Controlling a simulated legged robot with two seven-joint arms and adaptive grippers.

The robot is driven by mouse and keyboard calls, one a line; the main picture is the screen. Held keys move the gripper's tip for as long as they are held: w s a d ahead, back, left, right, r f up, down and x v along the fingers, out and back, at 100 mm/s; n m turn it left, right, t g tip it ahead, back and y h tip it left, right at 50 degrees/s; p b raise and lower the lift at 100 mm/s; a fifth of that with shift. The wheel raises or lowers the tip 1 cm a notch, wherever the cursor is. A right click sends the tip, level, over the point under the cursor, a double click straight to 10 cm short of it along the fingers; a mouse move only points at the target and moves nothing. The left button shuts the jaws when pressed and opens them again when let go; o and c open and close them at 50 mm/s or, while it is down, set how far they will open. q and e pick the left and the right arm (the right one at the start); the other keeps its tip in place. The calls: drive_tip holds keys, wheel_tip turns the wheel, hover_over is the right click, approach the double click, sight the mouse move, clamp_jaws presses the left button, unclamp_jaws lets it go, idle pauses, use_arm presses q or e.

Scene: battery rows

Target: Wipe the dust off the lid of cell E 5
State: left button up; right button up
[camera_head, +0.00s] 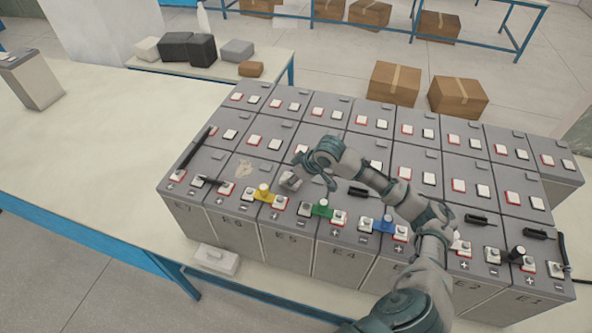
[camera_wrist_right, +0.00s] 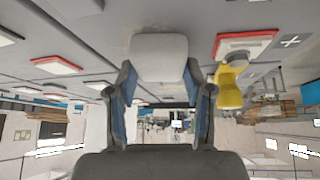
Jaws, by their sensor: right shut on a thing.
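The lid of cell E 5 (camera_head: 268,217) is grey, in the front row behind its E5 label, with red-edged and white terminals. My right gripper (camera_head: 297,176) is over the back part of this lid, shut on a pale grey block-like pad (camera_head: 288,183). In the wrist view the pad (camera_wrist_right: 157,57) sits between the two fingers (camera_wrist_right: 160,90), close against the grey lid surface; I cannot tell whether it touches. Dust on the E 5 lid is not clear, and the pad and gripper hide part of it. My left gripper is not in view.
Green (camera_head: 322,208) and blue (camera_head: 384,225) caps stand to the right. A beige smudge (camera_head: 245,168) lies on the neighbouring lid. Black tools lie on other cells. The left table (camera_head: 90,150) is mostly clear.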

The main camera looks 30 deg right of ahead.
sight(285, 191)
drive_tip(key=shift+s+a, duration=0.4)
drive_tip(key=shift+s+a+f, duration=0.15)
drive_tip(key=shift+s+a, duration=0.1)
drive_tip(key=shift+s, duration=0.2)
drive_tip(key=shift+s+a+f, duration=0.15)
drive_tip(key=shift+s+a, duration=0.1)
drive_tip(key=shift+s, duration=0.2)
drive_tip(key=shift+s+a, duration=0.1)
drive_tip(key=shift+a, duration=0.15)
